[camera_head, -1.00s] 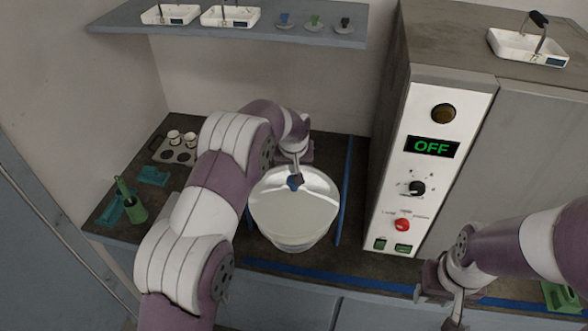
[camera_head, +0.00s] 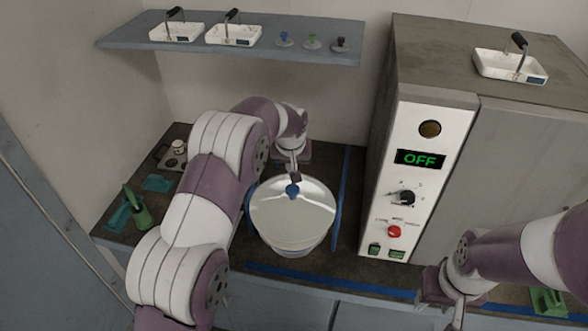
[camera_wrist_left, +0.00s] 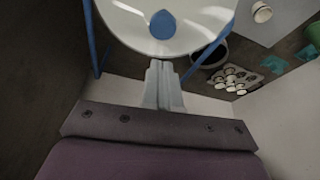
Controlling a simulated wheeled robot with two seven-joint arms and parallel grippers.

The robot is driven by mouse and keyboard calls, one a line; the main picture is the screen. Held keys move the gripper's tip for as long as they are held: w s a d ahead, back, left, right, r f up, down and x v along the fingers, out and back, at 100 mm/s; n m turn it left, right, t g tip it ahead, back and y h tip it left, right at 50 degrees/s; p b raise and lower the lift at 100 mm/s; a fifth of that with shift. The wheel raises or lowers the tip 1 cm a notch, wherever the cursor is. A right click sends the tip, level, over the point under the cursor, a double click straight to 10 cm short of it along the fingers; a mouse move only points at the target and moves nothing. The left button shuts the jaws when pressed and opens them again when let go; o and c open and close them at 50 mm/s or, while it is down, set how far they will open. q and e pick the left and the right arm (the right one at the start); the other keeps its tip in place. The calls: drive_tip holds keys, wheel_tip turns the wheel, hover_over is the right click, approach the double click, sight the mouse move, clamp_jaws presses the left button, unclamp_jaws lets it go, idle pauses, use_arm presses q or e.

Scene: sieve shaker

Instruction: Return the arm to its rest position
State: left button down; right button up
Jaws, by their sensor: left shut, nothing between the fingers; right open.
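My left gripper (camera_head: 294,177) is shut and empty. In the head view it is just behind the blue knob (camera_head: 292,191) of the pale lid on a round bowl (camera_head: 290,240). In the left wrist view its closed fingers (camera_wrist_left: 163,66) point at the blue knob (camera_wrist_left: 163,24), with a small gap between them. The left arm reaches over the bench from the left. My right gripper (camera_head: 456,300) is open at the bottom right, in front of the bench edge, partly cut off by the frame.
Right of the bowl stands a tall cabinet with a panel reading OFF (camera_head: 420,159). A shelf (camera_head: 260,52) with trays and small knobbed lids hangs above. Green items (camera_head: 140,212) and a tray with cups (camera_head: 172,160) are at the left. Blue strips (camera_head: 345,180) flank the bowl.

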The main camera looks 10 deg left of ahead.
use_arm(q)
drive_tip(key=s+a+f+g+b, duration=0.1)
drive_tip(key=s+b, duration=0.2)
drive_tip(key=s, duration=0.7)
drive_tip(key=s+f+m+b, duration=0.1)
drive_tip(key=s+f+b, duration=0.1)
drive_tip(key=s, duration=0.9)
drive_tip(key=s+a+f+m+g+b, duration=0.1)
drive_tip(key=s+b, duration=0.2)
drive_tip(key=s, duration=0.8)
drive_tip(key=shift+a+f+g+h+b, duration=0.3)
drive_tip(key=shift+a+f+b, duration=0.05)
drive_tip(key=shift+f, duration=0.05)
use_arm(e)
wheel_tip(320, 180, down, 8)
use_arm(q)
drive_tip(key=shift+s, duration=0.25)
use_arm(e)
drive_tip(key=shift+d+r, duration=0.1)
